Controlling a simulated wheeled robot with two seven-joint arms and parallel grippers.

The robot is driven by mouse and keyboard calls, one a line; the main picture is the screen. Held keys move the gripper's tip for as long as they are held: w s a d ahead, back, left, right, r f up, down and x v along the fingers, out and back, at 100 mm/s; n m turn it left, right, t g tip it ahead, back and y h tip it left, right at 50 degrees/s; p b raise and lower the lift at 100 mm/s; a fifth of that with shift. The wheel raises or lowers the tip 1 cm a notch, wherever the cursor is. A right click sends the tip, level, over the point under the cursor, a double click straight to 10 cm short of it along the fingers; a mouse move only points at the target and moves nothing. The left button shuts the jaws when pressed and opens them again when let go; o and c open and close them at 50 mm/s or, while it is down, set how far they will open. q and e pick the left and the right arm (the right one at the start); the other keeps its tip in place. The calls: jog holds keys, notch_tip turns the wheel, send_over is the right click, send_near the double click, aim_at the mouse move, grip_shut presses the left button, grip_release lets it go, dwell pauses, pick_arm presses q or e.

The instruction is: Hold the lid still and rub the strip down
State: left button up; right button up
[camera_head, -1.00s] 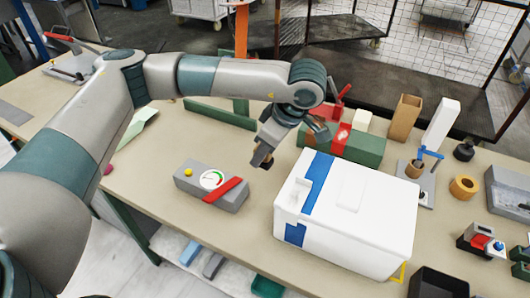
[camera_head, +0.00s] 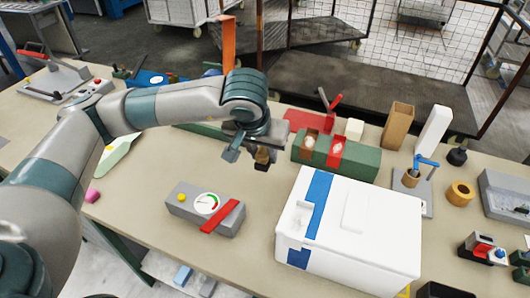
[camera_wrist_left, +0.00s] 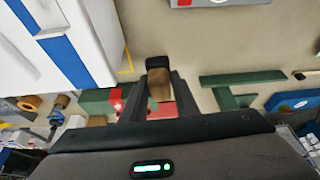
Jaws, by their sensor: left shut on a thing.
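A white box with a white lid (camera_head: 390,222) stands at the right of the bench. A blue strip (camera_head: 319,190) runs across the lid's left part, with more blue (camera_head: 298,259) on the front side. The box (camera_wrist_left: 85,30) and the strip (camera_wrist_left: 64,60) also show in the left wrist view, at upper left. My left gripper (camera_head: 260,152) is beyond the box's back left corner, apart from it. It is shut on a small brown and dark block (camera_wrist_left: 159,84), which points down above the bench. My right gripper is not in view.
A grey gauge box (camera_head: 188,203) with a red bar lies left of the white box. A green block with red and brown bands (camera_head: 361,162) stands behind it. Fixtures and blocks (camera_head: 434,131) crowd the right side. Bare bench lies around the gauge box.

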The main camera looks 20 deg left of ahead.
aim_at(264, 163)
pick_arm(q)
jog(key=shift+d+r+m, duration=0.1)
jog(key=shift+m, duration=0.2)
notch_tip(264, 163, down, 4)
jog(key=b, duration=0.3)
jog(key=shift+w+b, duration=0.1)
jog(key=shift+b, duration=0.3)
jog(key=shift+r, duration=0.1)
